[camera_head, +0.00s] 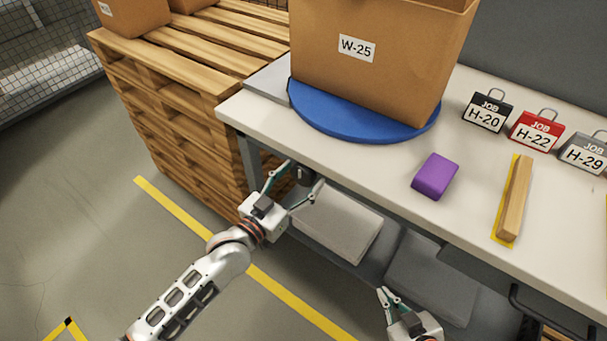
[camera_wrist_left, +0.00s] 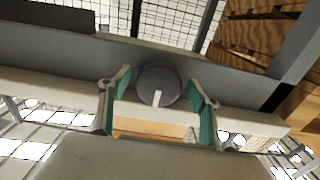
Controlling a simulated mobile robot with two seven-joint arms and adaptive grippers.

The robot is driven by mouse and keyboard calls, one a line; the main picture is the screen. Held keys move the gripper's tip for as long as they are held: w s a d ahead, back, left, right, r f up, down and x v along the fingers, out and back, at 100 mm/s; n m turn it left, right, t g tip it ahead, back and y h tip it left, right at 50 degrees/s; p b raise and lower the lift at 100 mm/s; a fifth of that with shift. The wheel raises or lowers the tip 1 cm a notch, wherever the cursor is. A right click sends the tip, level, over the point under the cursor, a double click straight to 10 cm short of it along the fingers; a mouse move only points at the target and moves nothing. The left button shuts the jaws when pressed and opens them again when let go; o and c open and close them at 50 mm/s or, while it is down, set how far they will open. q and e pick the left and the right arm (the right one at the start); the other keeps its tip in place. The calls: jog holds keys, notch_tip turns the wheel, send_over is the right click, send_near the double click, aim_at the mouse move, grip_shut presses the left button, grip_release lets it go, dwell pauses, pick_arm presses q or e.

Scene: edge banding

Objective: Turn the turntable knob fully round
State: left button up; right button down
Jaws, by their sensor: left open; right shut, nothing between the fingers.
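The blue turntable (camera_head: 345,124) lies on the workbench with a large cardboard box (camera_head: 400,75) labelled W-25 on top. A round grey knob (camera_wrist_left: 157,80) with a white pointer mark sits on the bench's front rail in the left wrist view. The mark points towards the bottom of that picture. In the head view the knob (camera_head: 303,174) is dark and partly hidden under the bench edge. My left gripper (camera_head: 306,174) is open, with its fingers on either side of the knob; I cannot tell whether they touch it. My right gripper (camera_head: 387,295) is shut and empty, lower right.
A purple block (camera_head: 435,176) and a wooden strip (camera_head: 515,198) lie on the bench (camera_head: 385,168). A pallet stack (camera_head: 185,125) stands left.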

pick_arm(q)
jog(key=shift+w+d, duration=0.4)
jog(key=shift+w, duration=0.1)
jog(key=c, duration=1.1)
